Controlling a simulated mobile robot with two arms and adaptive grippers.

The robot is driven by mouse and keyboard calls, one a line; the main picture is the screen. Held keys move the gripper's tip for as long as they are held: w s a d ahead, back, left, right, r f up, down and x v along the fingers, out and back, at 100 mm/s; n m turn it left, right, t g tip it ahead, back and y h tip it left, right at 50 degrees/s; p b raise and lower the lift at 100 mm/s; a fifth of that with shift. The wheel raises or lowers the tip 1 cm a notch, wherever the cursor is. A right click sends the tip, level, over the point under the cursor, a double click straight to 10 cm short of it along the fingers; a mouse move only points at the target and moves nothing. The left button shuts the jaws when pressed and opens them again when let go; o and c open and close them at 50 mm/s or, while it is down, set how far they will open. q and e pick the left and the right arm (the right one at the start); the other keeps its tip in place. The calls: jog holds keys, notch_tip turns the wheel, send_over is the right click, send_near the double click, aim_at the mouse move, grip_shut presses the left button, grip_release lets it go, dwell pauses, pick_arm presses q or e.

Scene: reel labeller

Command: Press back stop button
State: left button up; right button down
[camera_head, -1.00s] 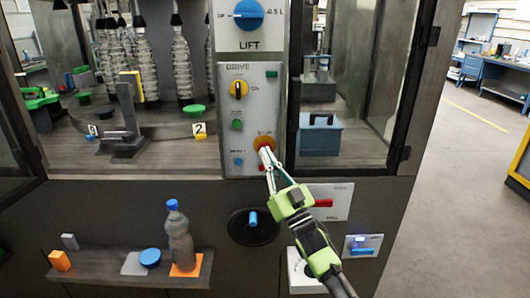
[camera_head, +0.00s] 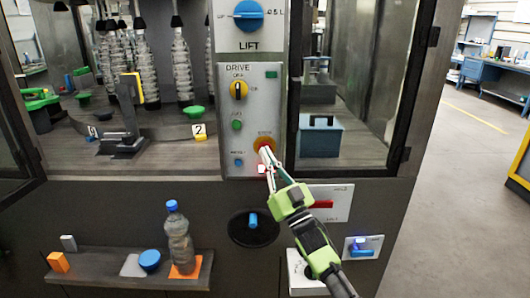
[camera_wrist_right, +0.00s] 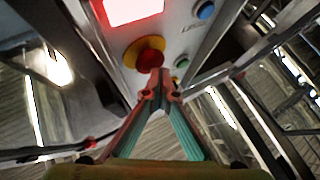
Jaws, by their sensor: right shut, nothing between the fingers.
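The stop button is a red mushroom button on a yellow collar (camera_head: 264,142), low on the DRIVE panel (camera_head: 251,110). In the right wrist view the red button (camera_wrist_right: 149,61) sits straight ahead of my fingertips. My right gripper (camera_head: 268,154) is shut and empty, with its fingertips at the button. In the wrist view the closed tips (camera_wrist_right: 159,76) overlap the lower edge of the red cap and appear to touch it. How far the button is pressed in cannot be told. My left gripper is not in view.
A red lamp (camera_head: 261,169) glows below the stop button. The panel also has a black-and-yellow selector (camera_head: 239,90), a green button (camera_head: 237,125) and a small blue button (camera_head: 239,162). A bottle (camera_head: 178,240) stands on the lower shelf (camera_head: 100,281).

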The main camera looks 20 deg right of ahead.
dwell(0.5)
jog(key=shift+s+a+p, duration=0.2)
jog(key=shift+s+p, duration=0.4)
jog(key=shift+s, duration=0.15)
jog(key=s+p, duration=0.1)
jog(key=s, duration=0.1)
jog(key=s+a+p, duration=0.1)
jog(key=s+p, duration=0.1)
jog(key=shift+s+a, duration=0.2)
jog(key=shift+s, duration=0.2)
